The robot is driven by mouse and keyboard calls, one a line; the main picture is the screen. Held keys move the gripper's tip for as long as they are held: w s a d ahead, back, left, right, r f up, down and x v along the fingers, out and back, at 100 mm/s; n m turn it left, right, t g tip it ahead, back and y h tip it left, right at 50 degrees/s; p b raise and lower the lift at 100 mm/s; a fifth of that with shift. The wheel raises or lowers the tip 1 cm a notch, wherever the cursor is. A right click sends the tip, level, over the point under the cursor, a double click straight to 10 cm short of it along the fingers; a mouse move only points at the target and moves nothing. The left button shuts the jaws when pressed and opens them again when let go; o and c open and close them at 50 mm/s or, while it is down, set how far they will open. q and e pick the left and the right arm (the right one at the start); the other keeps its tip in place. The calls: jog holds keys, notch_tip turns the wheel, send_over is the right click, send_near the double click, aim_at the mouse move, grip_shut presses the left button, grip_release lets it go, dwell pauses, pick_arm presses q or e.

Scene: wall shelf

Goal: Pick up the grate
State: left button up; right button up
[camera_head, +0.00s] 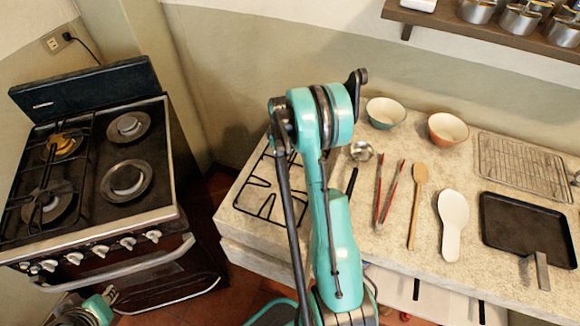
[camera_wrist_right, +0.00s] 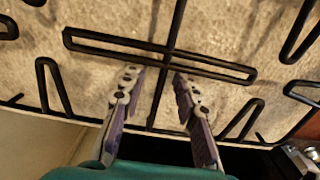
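A black wire grate (camera_head: 262,203) lies on the left end of the speckled counter, partly hidden behind my right arm. In the right wrist view, the grate (camera_wrist_right: 168,48) fills the upper part. My right gripper (camera_wrist_right: 157,76) is open over it, with one finger on each side of the central bar. I cannot tell whether the fingers touch it. In the head view the right gripper is hidden. My left gripper (camera_head: 106,297) is low at the left, in front of the stove, away from the grate; its fingers are too small to read.
A stove (camera_head: 100,215) stands left with another grate (camera_head: 42,190) on its left burners. On the counter (camera_head: 345,238), a ladle (camera_head: 361,151), tongs (camera_head: 390,195), spoons, two bowls, a rack (camera_head: 522,165) and a flat pan (camera_head: 525,228) lie to the right. A shelf (camera_head: 480,30) hangs above.

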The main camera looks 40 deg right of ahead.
grip_shut()
jog(key=shift+r, duration=0.1)
